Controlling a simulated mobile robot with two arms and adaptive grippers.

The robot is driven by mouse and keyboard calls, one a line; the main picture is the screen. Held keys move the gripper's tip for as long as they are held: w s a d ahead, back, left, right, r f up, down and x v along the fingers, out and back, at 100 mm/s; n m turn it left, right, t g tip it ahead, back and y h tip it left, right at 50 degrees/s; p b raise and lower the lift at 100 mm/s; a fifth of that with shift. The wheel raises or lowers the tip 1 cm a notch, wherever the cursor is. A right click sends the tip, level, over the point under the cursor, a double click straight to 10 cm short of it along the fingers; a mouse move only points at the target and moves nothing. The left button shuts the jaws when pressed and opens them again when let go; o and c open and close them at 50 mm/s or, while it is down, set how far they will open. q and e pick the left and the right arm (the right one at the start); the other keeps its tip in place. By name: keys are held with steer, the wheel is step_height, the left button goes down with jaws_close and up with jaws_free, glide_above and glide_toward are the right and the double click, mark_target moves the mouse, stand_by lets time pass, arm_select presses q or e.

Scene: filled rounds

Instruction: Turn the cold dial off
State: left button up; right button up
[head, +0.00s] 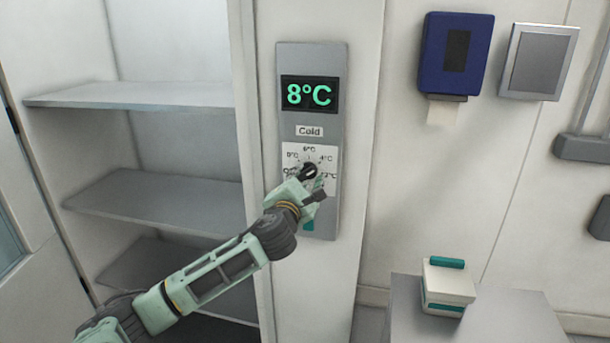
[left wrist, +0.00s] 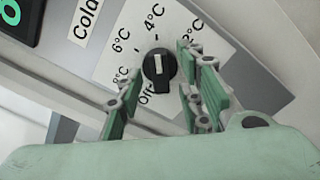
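The cold dial is a small black knob (head: 310,170) with a pale mark, on a white scale plate under a "Cold" label. In the left wrist view the knob (left wrist: 159,68) sits among markings for 2, 4, 6, 8°C and Off. Which marking its pale mark points to is hard to tell. The display (head: 309,94) above reads 8°C in green. My left gripper (head: 312,186) is at the dial and covers the lower part of the plate. Its green-padded fingers (left wrist: 158,92) are open, one on each side of the knob, with gaps visible. My right gripper is out of view.
The grey control panel (head: 328,222) is on a white post beside an open cabinet with empty shelves (head: 150,205). A blue dispenser (head: 456,55) and a grey square plate (head: 538,62) hang right. A white box (head: 448,284) with teal trim stands on a grey surface below right.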

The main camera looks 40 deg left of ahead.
arm_select(q)
steer(key=shift+w+a, duration=0.1)
steer(key=shift+w, duration=0.25)
steer(key=shift+c, duration=0.4)
jaws_close()
